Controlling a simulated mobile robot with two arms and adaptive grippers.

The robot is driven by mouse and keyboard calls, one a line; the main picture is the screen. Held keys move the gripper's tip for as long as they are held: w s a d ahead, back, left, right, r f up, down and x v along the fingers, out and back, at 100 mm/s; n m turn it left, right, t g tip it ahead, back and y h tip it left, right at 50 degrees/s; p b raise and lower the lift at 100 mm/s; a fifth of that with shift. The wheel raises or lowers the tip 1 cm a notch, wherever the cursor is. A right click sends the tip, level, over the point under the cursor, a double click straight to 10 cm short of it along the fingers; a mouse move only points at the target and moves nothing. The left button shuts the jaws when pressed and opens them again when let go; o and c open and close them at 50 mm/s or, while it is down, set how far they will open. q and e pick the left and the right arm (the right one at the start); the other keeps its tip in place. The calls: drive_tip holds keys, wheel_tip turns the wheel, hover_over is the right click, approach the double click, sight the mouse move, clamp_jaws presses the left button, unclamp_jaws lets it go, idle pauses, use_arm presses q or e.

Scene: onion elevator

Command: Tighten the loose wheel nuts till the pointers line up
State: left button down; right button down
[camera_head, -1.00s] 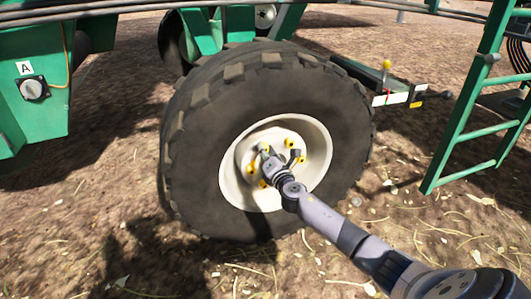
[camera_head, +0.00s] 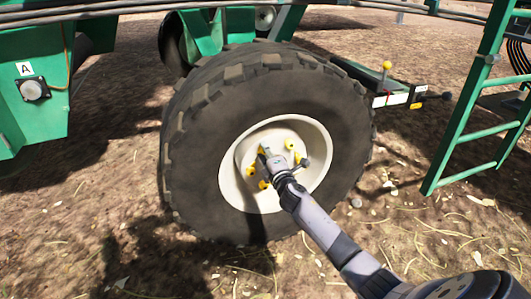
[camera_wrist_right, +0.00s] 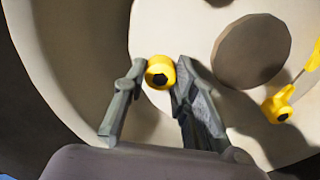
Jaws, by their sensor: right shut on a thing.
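The big wheel's cream rim (camera_head: 322,150) carries several wheel nuts with yellow pointers around its hub. My right gripper (camera_head: 264,151) reaches the upper-left part of the hub. In the right wrist view, its fingertips (camera_wrist_right: 161,75) are shut on a yellow-collared nut (camera_wrist_right: 160,72) with a dark centre. The pointer of this held nut cannot be made out. Another yellow nut (camera_wrist_right: 277,107) sits to the right, its pointer slanting up and right. Other yellow nuts show at the upper right (camera_head: 289,144) and lower left (camera_head: 263,184) of the hub. My left gripper is out of view.
The black tyre (camera_head: 205,150) stands on dry ground strewn with straw. A green ladder (camera_head: 465,125) rises at the right.

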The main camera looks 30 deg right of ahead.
idle(0.4)
drive_tip(key=c, duration=1.8)
unclamp_jaws()
drive_tip(key=o, duration=0.5)
drive_tip(key=v, duration=1.2)
